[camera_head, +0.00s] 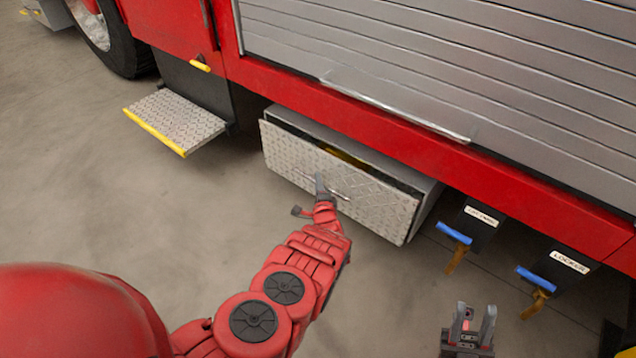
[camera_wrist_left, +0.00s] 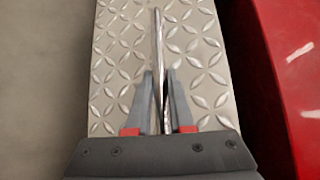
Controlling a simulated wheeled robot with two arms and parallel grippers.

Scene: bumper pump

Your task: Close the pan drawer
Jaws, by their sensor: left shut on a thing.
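The pan drawer (camera_head: 375,203), with a silver diamond-plate front, sits under the red truck body in the head view. It stands partly open, with a dark gap behind its front and something yellow inside. My left gripper (camera_head: 320,186) is at the drawer's thin metal handle (camera_head: 341,194). In the left wrist view, my left gripper (camera_wrist_left: 160,76) is shut on the handle bar (camera_wrist_left: 158,42), one finger on each side.
A diamond-plate step (camera_head: 178,118) with a yellow edge juts out left of the drawer. Two dark labelled panels with blue handles, one marked LOCKER (camera_head: 569,262), hang at the right. A closed roller shutter (camera_head: 450,60) is above. The concrete floor before the drawer is clear.

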